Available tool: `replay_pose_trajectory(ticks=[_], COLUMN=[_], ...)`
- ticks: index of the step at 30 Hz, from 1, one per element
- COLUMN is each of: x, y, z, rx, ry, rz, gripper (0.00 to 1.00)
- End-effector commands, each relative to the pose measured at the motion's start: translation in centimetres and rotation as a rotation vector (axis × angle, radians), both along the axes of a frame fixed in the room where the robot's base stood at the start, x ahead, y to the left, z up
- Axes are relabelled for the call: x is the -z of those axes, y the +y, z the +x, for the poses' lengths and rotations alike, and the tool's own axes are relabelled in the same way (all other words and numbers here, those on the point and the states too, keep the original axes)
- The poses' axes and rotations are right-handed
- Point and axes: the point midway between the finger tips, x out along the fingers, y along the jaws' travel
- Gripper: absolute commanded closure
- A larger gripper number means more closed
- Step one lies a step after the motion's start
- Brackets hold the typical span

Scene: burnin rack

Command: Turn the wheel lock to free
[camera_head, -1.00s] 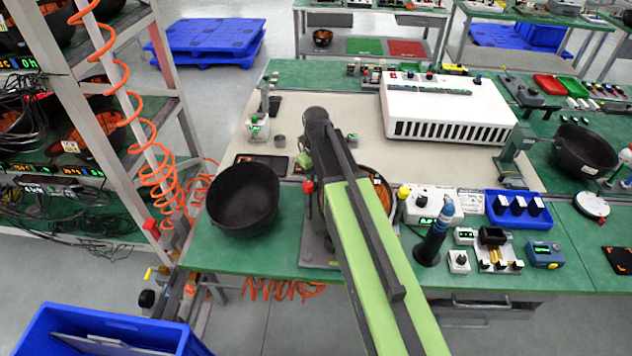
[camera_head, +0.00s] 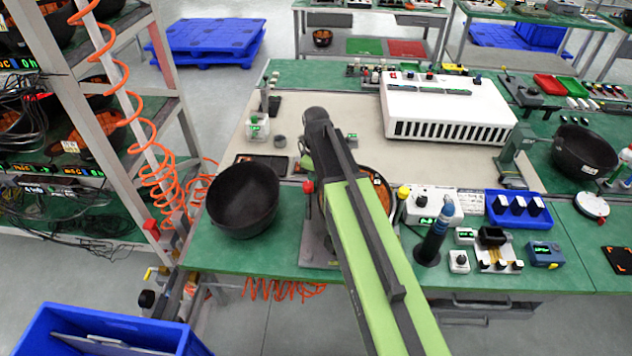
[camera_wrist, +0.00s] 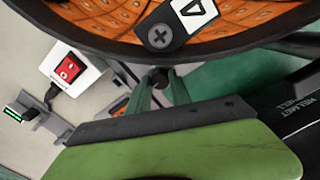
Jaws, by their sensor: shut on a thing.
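In the wrist view my gripper (camera_wrist: 158,90) has its two dark green fingers on either side of a small dark round knob (camera_wrist: 158,77), and it is shut on it. I cannot tell for sure whether this knob is the wheel lock. The knob sits just below the rim of a black round shell with an orange honeycomb lining (camera_wrist: 105,14). A black tag with a white label and a cross-head screw (camera_wrist: 160,37) is on that rim. In the head view the orange-lined shell (camera_head: 377,190) is mostly hidden behind my arm, and the knob cannot be made out.
An empty black bowl (camera_head: 243,200) stands left of my arm. A red knob (camera_head: 308,187) is close to the arm's left side. A control box (camera_head: 432,203) and a dark upright cylinder (camera_head: 430,248) stand to the right. A white vented box (camera_head: 450,108) is behind.

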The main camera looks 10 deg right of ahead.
Motion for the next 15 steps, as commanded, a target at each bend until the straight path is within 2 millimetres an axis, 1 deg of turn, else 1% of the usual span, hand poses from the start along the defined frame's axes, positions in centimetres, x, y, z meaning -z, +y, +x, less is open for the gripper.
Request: replay_pose_trajectory(ticks=[5,6,10,11,15], x=[0.02,0.02,0.01,0.01,0.01], y=[-0.07,-0.07,-0.06,-0.05,-0.03], z=[-0.05,-0.05,-0.04,-0.03,-0.03], rx=[0.001,0.002,0.002,0.002,0.002], ry=[0.001,0.001,0.001,0.001,0.001], rz=[-0.001,-0.001,-0.001,-0.001,-0.001], gripper=[1.00,0.72,0.55,0.53,0.53])
